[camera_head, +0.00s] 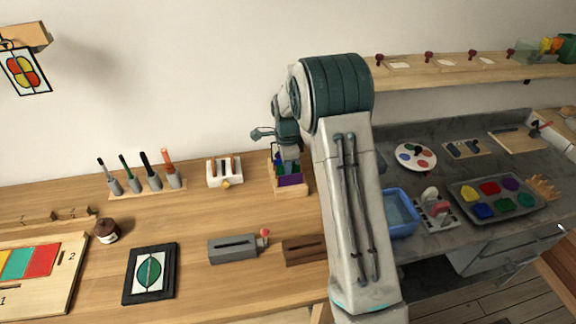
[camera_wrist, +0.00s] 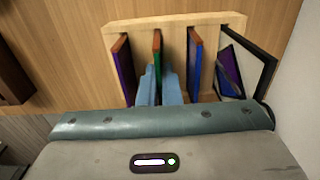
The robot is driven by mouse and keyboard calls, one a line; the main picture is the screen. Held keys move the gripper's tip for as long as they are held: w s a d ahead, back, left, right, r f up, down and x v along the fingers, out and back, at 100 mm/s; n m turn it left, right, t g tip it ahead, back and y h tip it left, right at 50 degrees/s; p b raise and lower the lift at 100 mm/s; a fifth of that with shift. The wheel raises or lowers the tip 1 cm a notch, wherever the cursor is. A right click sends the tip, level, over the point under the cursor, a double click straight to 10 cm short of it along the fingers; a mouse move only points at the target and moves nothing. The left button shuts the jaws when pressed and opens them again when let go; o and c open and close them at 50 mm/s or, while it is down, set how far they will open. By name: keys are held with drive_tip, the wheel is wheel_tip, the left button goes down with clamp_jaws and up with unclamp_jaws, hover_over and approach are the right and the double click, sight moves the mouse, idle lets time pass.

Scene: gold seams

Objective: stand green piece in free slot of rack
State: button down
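The wooden rack (camera_wrist: 180,22) stands below my gripper in the wrist view; in the head view its purple piece (camera_head: 290,180) shows at the front. The green piece (camera_wrist: 157,48) is upright between my gripper's fingers (camera_wrist: 159,84), which are close together on its two sides. It is in line with the rack, between a purple piece (camera_wrist: 123,68) on the left and a blue piece (camera_wrist: 194,66) on the right. My gripper (camera_head: 287,160) is at the rack in the head view. The lower edge of the green piece is hidden, so whether it rests on the slot's floor cannot be told.
A dark-framed panel (camera_wrist: 246,66) leans at the rack's right end, close to the wall. A white holder (camera_head: 224,174) stands left of the rack. A grey slotted block (camera_head: 232,248) and a brown block (camera_head: 304,250) lie in front.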

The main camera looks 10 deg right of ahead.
drive_tip(key=shift+f+b, duration=0.3)
drive_tip(key=shift+f, duration=0.2)
idle(0.6)
drive_tip(key=c, duration=1.1)
unclamp_jaws()
drive_tip(key=shift+r, duration=0.1)
drive_tip(key=shift+r+p, duration=2.2)
drive_tip(key=shift+r, duration=1.3)
